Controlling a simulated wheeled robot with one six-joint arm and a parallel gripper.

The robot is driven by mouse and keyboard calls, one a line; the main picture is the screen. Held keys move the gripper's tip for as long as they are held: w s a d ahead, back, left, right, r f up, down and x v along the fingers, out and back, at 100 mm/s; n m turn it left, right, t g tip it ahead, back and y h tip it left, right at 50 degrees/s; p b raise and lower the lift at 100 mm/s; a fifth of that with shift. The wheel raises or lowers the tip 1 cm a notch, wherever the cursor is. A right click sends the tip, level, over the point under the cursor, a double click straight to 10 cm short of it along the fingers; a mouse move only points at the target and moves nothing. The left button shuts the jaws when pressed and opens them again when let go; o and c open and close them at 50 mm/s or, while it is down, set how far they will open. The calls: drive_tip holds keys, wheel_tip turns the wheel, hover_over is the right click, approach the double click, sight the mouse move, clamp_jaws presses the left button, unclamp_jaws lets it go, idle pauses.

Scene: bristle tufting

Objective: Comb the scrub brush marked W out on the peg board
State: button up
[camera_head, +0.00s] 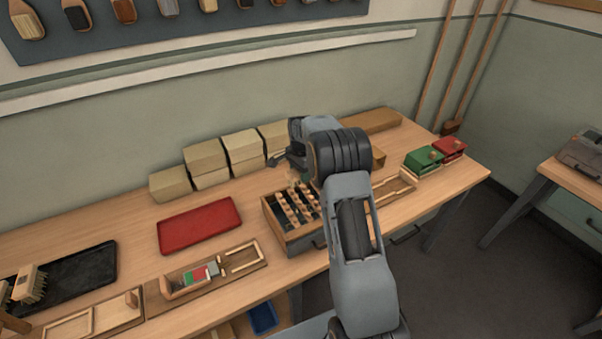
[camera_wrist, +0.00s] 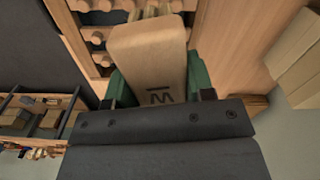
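The scrub brush marked W (camera_wrist: 150,58) is a pale wooden block with a dark W near its close end. In the wrist view my gripper (camera_wrist: 157,88) has its green-padded fingers on both sides of the block, closed on it. Pale bristles show past the block's far end, at the pegs. The peg board (camera_wrist: 68,20), with round wooden pegs, lies beyond and to the left of the brush. In the head view the peg board (camera_head: 271,216) sits on the bench beneath my gripper (camera_head: 297,172); the brush is mostly hidden there. I cannot tell whether the bristles touch the pegs.
A red tray (camera_head: 200,226) lies left of the peg board, and a black tray (camera_head: 88,272) with a brush (camera_head: 30,284) farther left. Cardboard-coloured boxes (camera_head: 205,157) stand behind. Green (camera_head: 423,158) and red (camera_head: 449,148) boxes are at right.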

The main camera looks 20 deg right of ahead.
drive_tip(key=c, duration=0.3)
drive_tip(key=shift+w+d+r+b, duration=0.15)
drive_tip(key=shift+r+b, duration=0.05)
drive_tip(key=shift+b, duration=0.2)
drive_tip(key=shift+c, duration=0.2)
drive_tip(key=shift+s+d+r+b, duration=0.25)
drive_tip(key=shift+s+r+b, duration=0.25)
drive_tip(key=shift+s+b, duration=0.1)
drive_tip(key=shift+s+d+r+b, duration=0.2)
drive_tip(key=shift+s+r+b, duration=0.25)
drive_tip(key=shift+s+b, duration=0.1)
drive_tip(key=s+b, duration=0.1)
drive_tip(key=s, duration=0.5)
drive_tip(key=f+b, duration=0.5)
drive_tip(key=f, duration=0.2)
drive_tip(key=shift+a+f, duration=0.1)
drive_tip(key=shift+a, duration=0.1)
